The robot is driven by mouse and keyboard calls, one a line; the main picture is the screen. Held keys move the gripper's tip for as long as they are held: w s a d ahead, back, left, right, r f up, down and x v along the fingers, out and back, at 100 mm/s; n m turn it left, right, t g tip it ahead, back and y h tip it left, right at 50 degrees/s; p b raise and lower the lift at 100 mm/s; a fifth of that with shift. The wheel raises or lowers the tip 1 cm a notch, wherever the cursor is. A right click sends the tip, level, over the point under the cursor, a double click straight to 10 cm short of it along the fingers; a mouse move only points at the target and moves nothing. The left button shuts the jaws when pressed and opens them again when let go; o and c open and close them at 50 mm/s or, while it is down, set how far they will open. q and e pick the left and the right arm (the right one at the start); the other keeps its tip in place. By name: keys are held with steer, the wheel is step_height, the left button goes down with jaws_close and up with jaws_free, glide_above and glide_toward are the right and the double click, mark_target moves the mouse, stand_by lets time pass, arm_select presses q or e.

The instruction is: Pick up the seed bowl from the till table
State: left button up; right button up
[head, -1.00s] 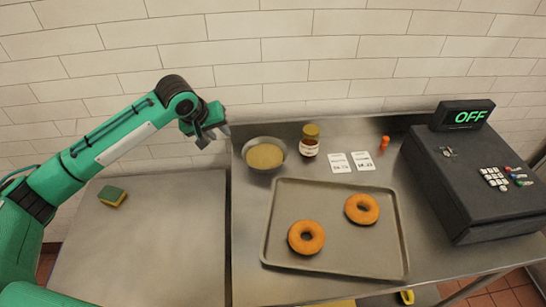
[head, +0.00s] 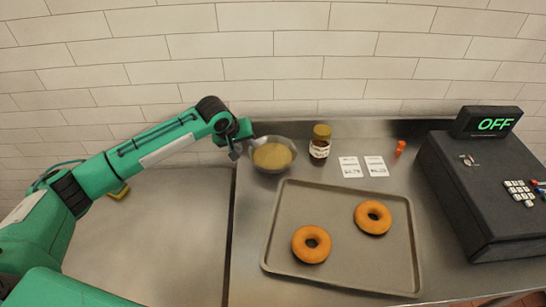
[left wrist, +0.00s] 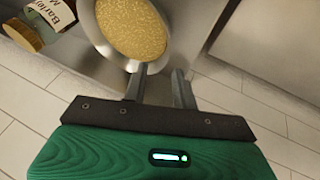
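The seed bowl (head: 272,155), a metal bowl full of tan seeds, stands at the back left of the till table (head: 250,215). My left gripper (head: 240,150) is at the bowl's left rim in the head view. In the left wrist view the bowl (left wrist: 132,28) fills the top middle. There the fingers of my left gripper (left wrist: 158,78) are apart, with the bowl's rim close to the fingertips. I cannot tell whether they touch it. My right gripper is not in view.
A brown jar (head: 320,142) stands just right of the bowl, with price cards (head: 363,167) beyond. A tray (head: 340,275) with two bagels lies in front. A black till (head: 480,190) is at the right. The left table (head: 150,240) is mostly clear, with a sponge (head: 119,191).

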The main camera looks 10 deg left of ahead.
arm_select(q)
steer(key=shift+w+f+p, duration=0.15)
steer(key=shift+f+p, duration=0.25)
steer(key=shift+f, duration=0.2)
steer(key=p+x, duration=0.1)
steer(key=x, duration=0.3)
steer(key=shift+a+f, duration=0.1)
steer(key=shift+f, duration=0.05)
steer(key=shift+c, duration=0.5)
jaws_close()
stand_by(0.4)
